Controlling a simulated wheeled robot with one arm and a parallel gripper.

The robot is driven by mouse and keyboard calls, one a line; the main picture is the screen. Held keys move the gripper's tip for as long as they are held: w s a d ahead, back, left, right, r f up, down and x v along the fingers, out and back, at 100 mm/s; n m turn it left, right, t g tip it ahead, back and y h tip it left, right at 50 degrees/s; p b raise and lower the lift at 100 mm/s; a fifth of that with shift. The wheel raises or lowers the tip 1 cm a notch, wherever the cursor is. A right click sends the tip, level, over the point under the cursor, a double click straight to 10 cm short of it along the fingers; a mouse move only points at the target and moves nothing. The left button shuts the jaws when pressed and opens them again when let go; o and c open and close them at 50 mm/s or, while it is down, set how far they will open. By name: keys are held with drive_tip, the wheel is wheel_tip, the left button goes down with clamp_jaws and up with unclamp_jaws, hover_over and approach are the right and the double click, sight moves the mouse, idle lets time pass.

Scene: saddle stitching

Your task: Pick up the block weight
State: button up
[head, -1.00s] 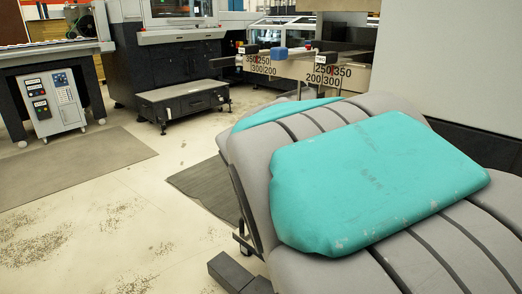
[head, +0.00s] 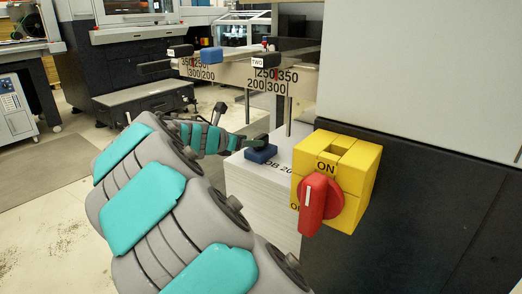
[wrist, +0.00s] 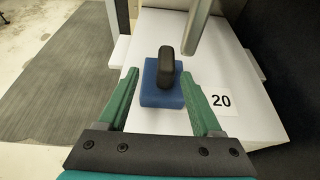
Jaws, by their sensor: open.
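The block weight (head: 262,154) is a blue block with a black handle on top. It sits on a white paper stack (head: 262,190) marked "JOB 20". In the wrist view the block weight (wrist: 160,98) lies between the two green fingers of my gripper (wrist: 160,74). The gripper is open, with a gap on each side of the block, and is not touching it as far as I can see. In the head view the gripper (head: 238,142) reaches in from the left, partly hidden by my arm.
A yellow switch box (head: 355,180) with a red knob stands right of the stack. A numbered rail (head: 250,75) with a small blue block (head: 211,56) runs above and behind. In the wrist view a metal rod (wrist: 194,28) comes down close to the block weight. Open floor lies left.

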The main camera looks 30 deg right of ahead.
drive_tip(key=x, duration=0.4)
drive_tip(key=shift+s+d, duration=0.35)
drive_tip(key=shift+w+d+f, duration=0.25)
drive_tip(key=shift+d, duration=0.3)
drive_tip(key=shift+c, duration=0.2)
clamp_jaws()
idle(0.5)
